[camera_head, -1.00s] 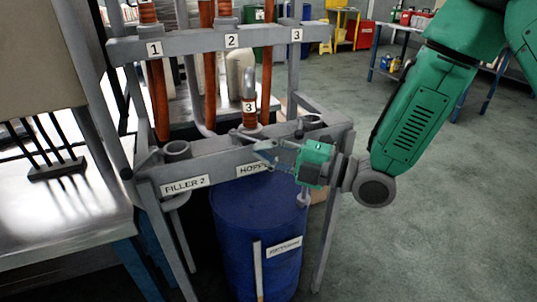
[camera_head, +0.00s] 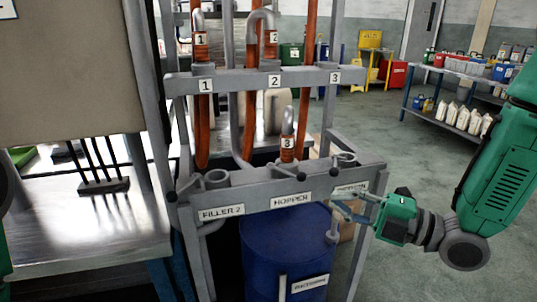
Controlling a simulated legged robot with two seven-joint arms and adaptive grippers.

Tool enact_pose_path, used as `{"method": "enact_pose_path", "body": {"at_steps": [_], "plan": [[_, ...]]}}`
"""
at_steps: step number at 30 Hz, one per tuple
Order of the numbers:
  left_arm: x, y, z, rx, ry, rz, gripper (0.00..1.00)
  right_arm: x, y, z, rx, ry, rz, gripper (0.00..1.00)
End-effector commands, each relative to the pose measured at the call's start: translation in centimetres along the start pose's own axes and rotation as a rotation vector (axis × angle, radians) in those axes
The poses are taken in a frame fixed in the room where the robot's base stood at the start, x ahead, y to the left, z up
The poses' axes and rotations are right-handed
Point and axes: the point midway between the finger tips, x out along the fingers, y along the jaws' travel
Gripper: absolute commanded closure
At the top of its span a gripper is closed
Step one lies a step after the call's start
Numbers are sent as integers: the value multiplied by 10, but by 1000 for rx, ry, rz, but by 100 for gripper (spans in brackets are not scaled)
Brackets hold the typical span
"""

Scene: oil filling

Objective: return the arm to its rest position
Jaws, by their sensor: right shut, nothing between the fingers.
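My right arm (camera_head: 500,185), green with dark grey joints, comes in from the right edge. Its gripper (camera_head: 346,207) is shut and empty, pointing left in front of the right end of the filling stand's front beam (camera_head: 245,199). It partly covers the rightmost label there; I cannot tell whether it touches the beam. Part of my left arm (camera_head: 3,245) shows at the left edge; its gripper is out of view. Nozzles 1 (camera_head: 199,30) and 2 (camera_head: 262,22) show above the numbered rail (camera_head: 240,80).
A blue barrel (camera_head: 283,247) stands under the beam. A metal table (camera_head: 90,230) is at the left. A blue shelf (camera_head: 450,100) with several containers stands at the back right. The floor (camera_head: 385,140) between stand and shelf is clear.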

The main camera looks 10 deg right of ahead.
Motion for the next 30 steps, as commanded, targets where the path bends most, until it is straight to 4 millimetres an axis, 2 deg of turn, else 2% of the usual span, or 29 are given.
{"method": "enact_pose_path", "body": {"at_steps": [2, 4, 5, 8, 12, 15, 18, 21, 24, 27, 30], "plan": [[0, 0, 0, -1, 0, 0, 100, -1, -8, 3, 34, -16, -21, 100], [0, 0, 0, -1, 0, 0, 100, -1, -28, 8, 122, -61, -76, 100], [0, 0, 0, -1, 0, 0, 100, -1, -41, 10, 179, -93, -110, 100], [0, 0, 0, 0, 0, 0, 100, -9, -102, 16, 445, -261, -261, 100], [0, 0, 0, 0, 0, 0, 100, -47, -202, 7, 885, -625, -467, 100], [0, 0, 0, 0, 0, 0, 100, -90, -261, -15, 1159, -932, -557, 100], [0, 0, 0, 0, 0, 0, 100, -134, -302, -44, 1363, -1241, -588, 100], [0, 0, 0, 0, 0, 0, 100, -172, -326, -70, 1491, -1503, -576, 100], [0, 0, 0, 0, 0, 0, 100, -198, -338, -89, 1561, -1686, -545, 100], [0, 0, 0, 0, 0, 0, 100, -211, -342, -97, 1591, -1780, -520, 100], [0, 0, 0, 0, 0, 0, 100, -215, -344, -99, 1602, -1806, -510, 100]]}}
